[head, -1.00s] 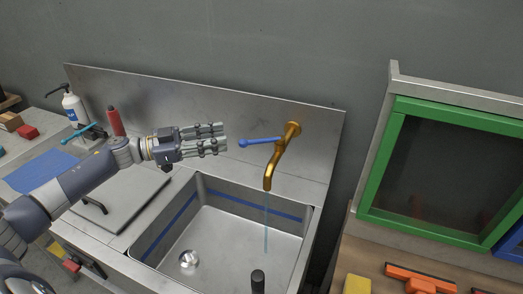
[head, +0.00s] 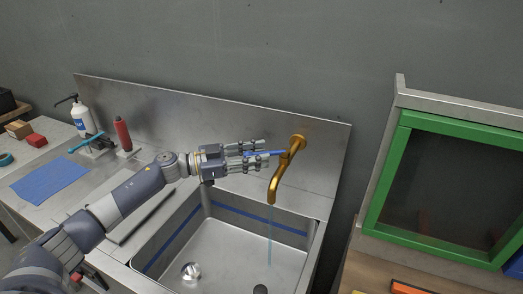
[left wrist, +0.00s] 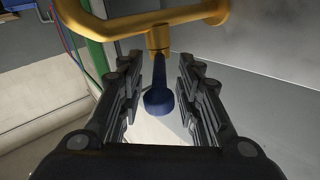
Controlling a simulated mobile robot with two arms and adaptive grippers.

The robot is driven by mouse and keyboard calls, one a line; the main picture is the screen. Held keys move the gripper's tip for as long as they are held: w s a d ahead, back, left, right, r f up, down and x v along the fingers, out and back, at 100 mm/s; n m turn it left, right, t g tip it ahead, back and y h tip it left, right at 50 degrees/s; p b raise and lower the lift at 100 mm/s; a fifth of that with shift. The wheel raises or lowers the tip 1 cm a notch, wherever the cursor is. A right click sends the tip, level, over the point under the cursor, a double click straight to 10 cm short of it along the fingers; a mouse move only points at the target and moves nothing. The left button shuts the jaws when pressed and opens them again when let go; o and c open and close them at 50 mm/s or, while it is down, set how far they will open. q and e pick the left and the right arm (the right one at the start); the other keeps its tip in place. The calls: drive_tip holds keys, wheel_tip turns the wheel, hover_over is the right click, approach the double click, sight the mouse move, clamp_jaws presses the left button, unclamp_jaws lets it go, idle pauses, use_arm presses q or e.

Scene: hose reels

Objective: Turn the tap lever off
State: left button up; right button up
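The brass tap (head: 280,176) comes out of the metal splashback, and a thin stream of water (head: 270,236) falls from its spout into the sink. Its blue lever (head: 265,154) points left from the tap body. My left gripper (head: 264,153) is at the lever, open, with its fingers reaching along it. In the left wrist view the blue lever (left wrist: 158,98) lies between the two open fingers (left wrist: 158,95), with a gap on each side. The tap (left wrist: 160,32) shows beyond the fingertips. My right gripper is not in view.
The steel sink (head: 165,246) lies below my left arm. A white pump bottle (head: 79,117), a red bottle (head: 122,134) and a blue cloth (head: 50,178) are on the counter at left. A green-framed cabinet (head: 381,190) stands at right.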

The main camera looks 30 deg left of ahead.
use_arm(q)
drive_tip(key=shift+w+d, duration=0.45)
drive_tip(key=shift+d, duration=0.1)
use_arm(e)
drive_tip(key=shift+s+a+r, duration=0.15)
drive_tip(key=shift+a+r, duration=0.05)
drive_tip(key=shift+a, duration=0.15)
use_arm(q)
clamp_jaws()
drive_tip(key=shift+w+d, duration=0.1)
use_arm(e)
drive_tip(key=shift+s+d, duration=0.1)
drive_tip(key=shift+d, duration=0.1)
use_arm(q)
drive_tip(key=shift+f, duration=0.1)
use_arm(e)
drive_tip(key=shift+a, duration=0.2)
